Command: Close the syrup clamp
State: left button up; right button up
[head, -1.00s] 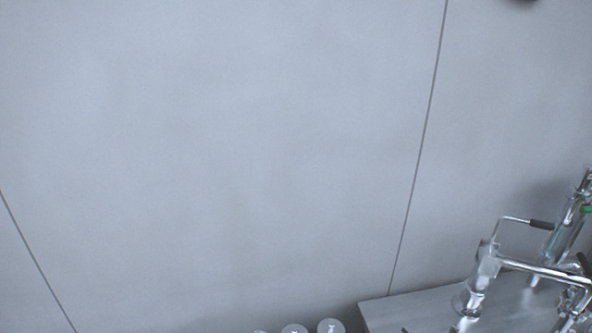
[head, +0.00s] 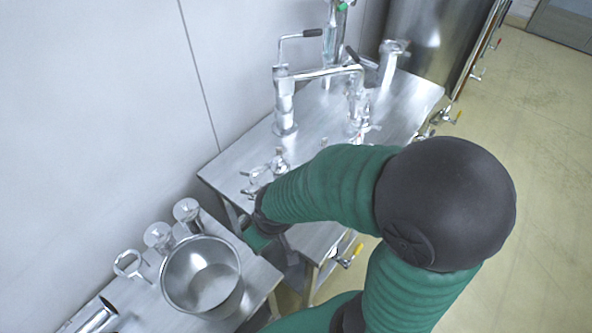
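No part here is clearly the syrup clamp. Small metal fittings (head: 280,160) that may include a clamp lie near the left end of the steel table (head: 222,172). A steel pipe assembly (head: 285,103) with a black-handled lever stands upright on that table. My green arm with a black elbow, which seems to be my right, comes up from the bottom and bends left over the table's front. Its black wrist is close to the small fittings and hides part of them.
A lower bench (head: 138,300) at left holds a steel bowl (head: 203,275), round-topped steel parts (head: 187,209), a ring-shaped clamp-like part (head: 127,263) and a metal tube (head: 97,315). A large steel tank (head: 430,45) stands behind. Floor (head: 535,140) at right is open.

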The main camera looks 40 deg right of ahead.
aim_at(252, 175)
jog(key=z, duration=1.2)
jog(key=l+z, duration=0.3)
jog(key=l, duration=0.15)
jog(key=i+l+z, duration=0.1)
jog(key=l+z, duration=0.15)
jog(key=l, duration=0.15)
jog(key=i+j, duration=0.4)
